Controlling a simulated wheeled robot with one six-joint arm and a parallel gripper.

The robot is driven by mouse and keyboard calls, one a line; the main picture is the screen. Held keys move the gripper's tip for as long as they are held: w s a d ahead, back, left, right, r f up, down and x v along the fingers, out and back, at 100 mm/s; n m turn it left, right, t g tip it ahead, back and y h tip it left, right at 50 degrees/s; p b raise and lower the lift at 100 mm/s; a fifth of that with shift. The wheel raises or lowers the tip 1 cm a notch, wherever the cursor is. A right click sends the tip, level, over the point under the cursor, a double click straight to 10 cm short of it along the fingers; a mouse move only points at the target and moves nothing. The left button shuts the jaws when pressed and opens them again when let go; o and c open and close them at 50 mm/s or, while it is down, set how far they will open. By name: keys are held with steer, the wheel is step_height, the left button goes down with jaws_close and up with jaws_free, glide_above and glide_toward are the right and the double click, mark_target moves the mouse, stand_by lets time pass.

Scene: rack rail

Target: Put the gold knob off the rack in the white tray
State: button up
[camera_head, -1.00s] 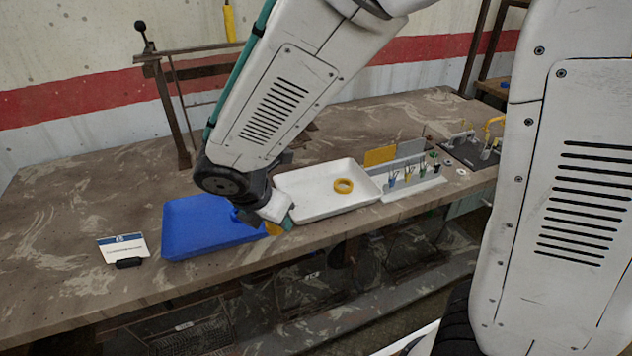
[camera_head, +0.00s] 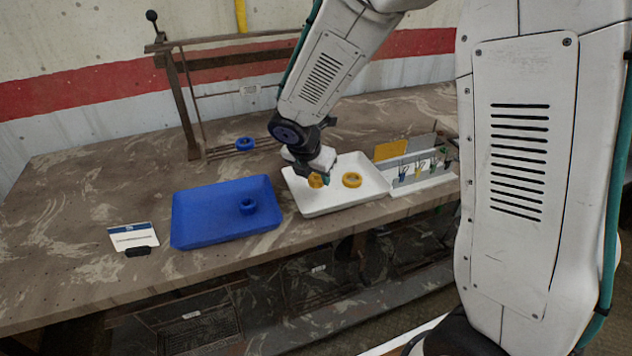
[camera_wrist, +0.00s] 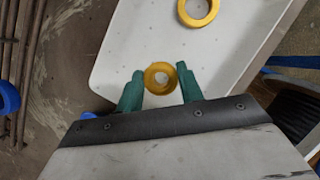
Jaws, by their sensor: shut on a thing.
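My gripper (camera_wrist: 160,90) is shut on a gold knob (camera_wrist: 159,71), a ring-shaped piece held between its green fingertips. In the head view the held gold knob (camera_head: 315,180) is over the left part of the white tray (camera_head: 335,208). I cannot tell whether it touches the tray floor. A second gold ring (camera_head: 352,180) lies in the white tray to the right of my gripper. It also shows at the top of the wrist view (camera_wrist: 197,10). The rack (camera_head: 222,60) stands at the back left, with a blue ring (camera_head: 245,144) at its lower part.
A blue tray (camera_head: 190,215) with a blue ring (camera_head: 248,206) in it stands left of the white tray. A small sign (camera_head: 133,236) stands at the far left. A holder with small tools (camera_head: 425,184) stands to the right.

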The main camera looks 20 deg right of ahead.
steer(key=shift+f, duration=1.25)
steer(key=shift+f, duration=0.15)
steer(key=o, duration=1.1)
steer(key=shift+a, duration=0.1)
steer(key=v, duration=1.2)
steer(key=s+d+r+m+g+y, duration=0.1)
steer(key=s+d+r+m, duration=0.25)
steer(key=s+m, duration=0.35)
steer(key=s+d+r+m, duration=0.3)
steer(key=s+r+m, duration=0.1)
steer(key=s+m, duration=0.2)
steer(key=s+m+y, duration=0.1)
steer(key=s+m, duration=0.3)
steer(key=s+r+m, duration=0.1)
steer(key=s+m, duration=0.3)
steer(key=s, duration=0.1)
steer(key=s+m+y, duration=0.1)
steer(key=s+m, duration=0.3)
steer(key=m, duration=0.1)
steer(key=shift+s+d+r+g+y, duration=0.25)
steer(key=shift+s+d+g+y, duration=0.05)
steer(key=shift+s+d+g, duration=0.1)
